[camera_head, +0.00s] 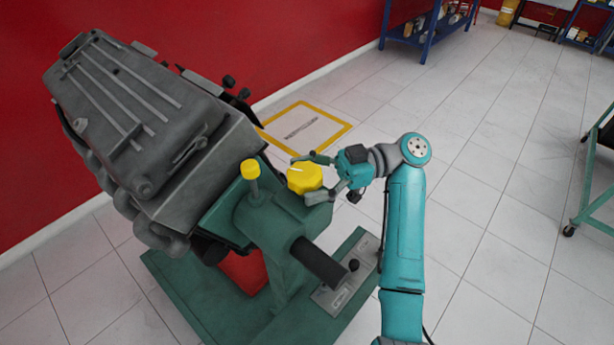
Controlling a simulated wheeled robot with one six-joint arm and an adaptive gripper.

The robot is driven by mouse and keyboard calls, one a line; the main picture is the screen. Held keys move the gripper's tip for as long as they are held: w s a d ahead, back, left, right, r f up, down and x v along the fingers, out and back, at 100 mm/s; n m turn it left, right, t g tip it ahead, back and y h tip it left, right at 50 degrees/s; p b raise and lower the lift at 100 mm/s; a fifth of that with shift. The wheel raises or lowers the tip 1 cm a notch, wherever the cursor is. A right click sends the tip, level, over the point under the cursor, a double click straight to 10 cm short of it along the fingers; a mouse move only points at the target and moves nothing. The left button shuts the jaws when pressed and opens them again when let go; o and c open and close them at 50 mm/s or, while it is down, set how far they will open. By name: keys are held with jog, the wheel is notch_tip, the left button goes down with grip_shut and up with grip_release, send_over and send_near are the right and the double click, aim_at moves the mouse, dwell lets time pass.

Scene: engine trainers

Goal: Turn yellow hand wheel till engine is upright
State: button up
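The engine (135,115) is a grey block on a green stand (270,225) at the left, and it is tilted. The yellow hand wheel (304,178) sits on the stand's right side, facing my arm. My gripper (313,178) is at the wheel, with one finger above it and one below. The fingers are spread around the wheel's edges. I cannot tell whether they press on it. A smaller yellow knob (251,170) stands upright on a post left of the wheel.
A dark round bar (319,261) sticks out from the stand below my gripper. A red wall (190,35) stands behind the engine. A blue shelf (428,28) is at the back, and a green cart (598,175) is at the right edge. The tiled floor between is clear.

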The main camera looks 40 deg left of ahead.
aim_at(306, 171)
jog(key=shift+r, duration=0.1)
notch_tip(306, 171, up, 10)
jog(key=shift+f, duration=0.1)
dwell(0.6)
